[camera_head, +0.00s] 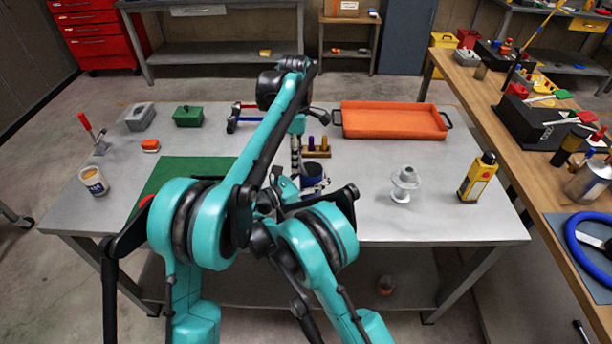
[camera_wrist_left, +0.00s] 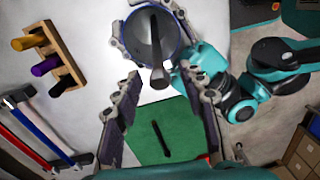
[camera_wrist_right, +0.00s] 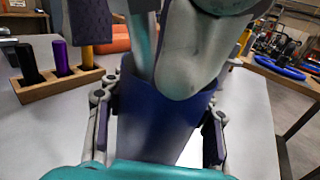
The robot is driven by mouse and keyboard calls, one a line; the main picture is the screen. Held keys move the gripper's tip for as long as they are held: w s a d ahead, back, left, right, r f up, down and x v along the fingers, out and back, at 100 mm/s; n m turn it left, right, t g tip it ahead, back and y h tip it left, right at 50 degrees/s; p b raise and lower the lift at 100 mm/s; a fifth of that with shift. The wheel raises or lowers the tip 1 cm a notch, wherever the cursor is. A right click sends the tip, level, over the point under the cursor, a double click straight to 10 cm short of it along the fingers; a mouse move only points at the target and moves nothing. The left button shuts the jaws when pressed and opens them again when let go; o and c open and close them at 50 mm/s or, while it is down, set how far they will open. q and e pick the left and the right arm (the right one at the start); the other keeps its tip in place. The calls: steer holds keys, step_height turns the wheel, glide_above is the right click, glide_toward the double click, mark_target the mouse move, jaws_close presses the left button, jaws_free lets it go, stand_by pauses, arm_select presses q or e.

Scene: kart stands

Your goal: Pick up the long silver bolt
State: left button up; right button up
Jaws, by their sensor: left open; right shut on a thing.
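A blue cup (camera_head: 314,172) is held over the table by my right gripper (camera_wrist_right: 160,125), whose fingers press on both its sides in the right wrist view. In the left wrist view the cup (camera_wrist_left: 136,48) shows its open mouth, and a long grey rod with a rounded end (camera_wrist_left: 158,76), probably the long silver bolt, sticks out of it. My left gripper (camera_wrist_left: 163,95) is open, its fingers apart and empty, above the cup's mouth and close to the rod's end. In the head view my arms partly hide the cup and left gripper (camera_head: 296,155).
A wooden holder (camera_wrist_right: 55,88) with coloured pegs stands beside the cup. A green mat (camera_wrist_left: 180,120) lies below, with a thin dark shape (camera_wrist_left: 160,138), object or shadow. An orange tray (camera_head: 392,122), white flanged part (camera_head: 404,185) and yellow bottle (camera_head: 478,178) stand right.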

arm_select(q)
jaws_close()
stand_by(0.3)
step_height(320, 180, up, 12)
steer(key=s, duration=1.8)
arm_select(e)
steer(key=shift+c, duration=0.3)
steer(key=o, duration=1.4)
steer(key=shift+o, duration=0.2)
